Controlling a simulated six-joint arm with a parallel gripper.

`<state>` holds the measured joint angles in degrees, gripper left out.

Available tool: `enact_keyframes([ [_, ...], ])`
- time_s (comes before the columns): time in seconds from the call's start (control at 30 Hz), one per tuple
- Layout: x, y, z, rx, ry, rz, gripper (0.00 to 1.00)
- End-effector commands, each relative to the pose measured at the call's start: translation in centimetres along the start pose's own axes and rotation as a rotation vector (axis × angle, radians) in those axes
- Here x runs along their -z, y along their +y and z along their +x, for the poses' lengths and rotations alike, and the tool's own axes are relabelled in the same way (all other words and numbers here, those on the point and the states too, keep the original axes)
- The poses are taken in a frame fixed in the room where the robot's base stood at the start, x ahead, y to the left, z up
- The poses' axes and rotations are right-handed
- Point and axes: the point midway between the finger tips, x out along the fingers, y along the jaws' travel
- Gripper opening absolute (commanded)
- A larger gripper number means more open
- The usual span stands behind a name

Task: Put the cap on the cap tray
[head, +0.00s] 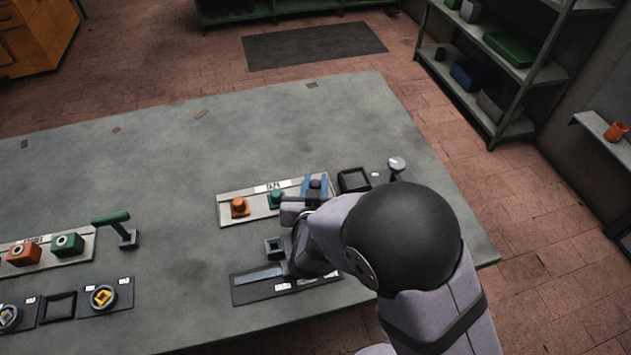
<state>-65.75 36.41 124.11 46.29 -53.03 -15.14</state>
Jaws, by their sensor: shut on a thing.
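The cap tray (228,218), a pale board with a label, lies right of the table's middle. An orange cap (239,207) and a teal cap (276,199) stand on it. My arm hides part of the tray's right front.
A black square frame (354,180) and a post with a pale knob (396,165) stand right of the tray. A green-handled press (112,221) and another tray (82,246) are left.

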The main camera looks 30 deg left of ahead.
Motion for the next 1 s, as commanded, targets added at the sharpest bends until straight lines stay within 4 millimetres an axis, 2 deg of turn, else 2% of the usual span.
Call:
enact_keyframes([
  [0.33, -0.4, 0.0, 0.2, 0.000, 0.001, 0.000, 0.00],
  [0.37, -0.3, 0.0, 0.2, 0.000, 0.001, 0.000, 0.24],
  [0.43, -0.3, 0.0, 0.1, 0.000, 0.001, 0.000, 0.41],
  [0.47, -0.3, 0.0, 0.1, 0.000, 0.001, 0.000, 0.43],
  [0.77, -0.3, 0.0, 0.1, 0.000, 0.000, 0.000, 0.43],
  [1.0, -0.3, -0.1, -1.9, 0.003, 0.001, 0.000, 0.43],
])
